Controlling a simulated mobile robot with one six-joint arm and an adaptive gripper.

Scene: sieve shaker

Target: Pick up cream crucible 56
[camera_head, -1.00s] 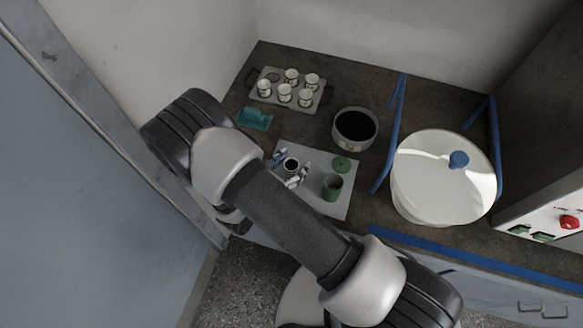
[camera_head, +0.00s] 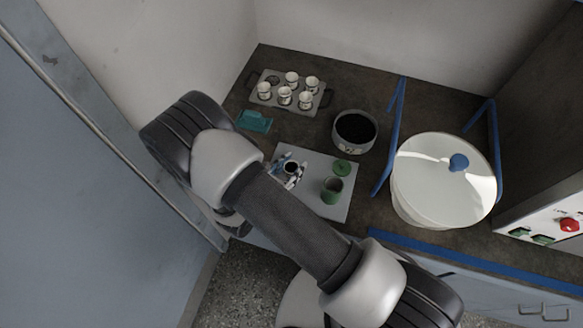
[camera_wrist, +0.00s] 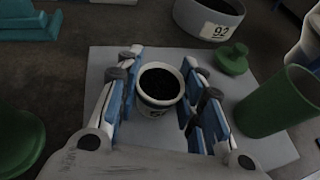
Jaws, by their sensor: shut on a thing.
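The cream crucible (camera_wrist: 158,90), holding dark material and bearing a partly hidden number, stands upright on the light grey mat (camera_wrist: 270,153). In the head view the crucible (camera_head: 291,167) shows as a small dark-filled cup near the mat's left side. My gripper (camera_wrist: 157,97) has its blue-padded fingers on both sides of the crucible and is shut on it. In the head view my gripper (camera_head: 290,174) is partly hidden by my arm. I cannot tell whether the crucible is lifted off the mat.
A green container (camera_head: 332,190) and its green lid (camera_head: 342,167) are right of the crucible. A grey bowl (camera_head: 354,131) of dark material stands behind. A tray (camera_head: 262,103) of several cream crucibles and a teal object (camera_head: 254,121) are at back left. A white drum (camera_head: 445,180) stands right.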

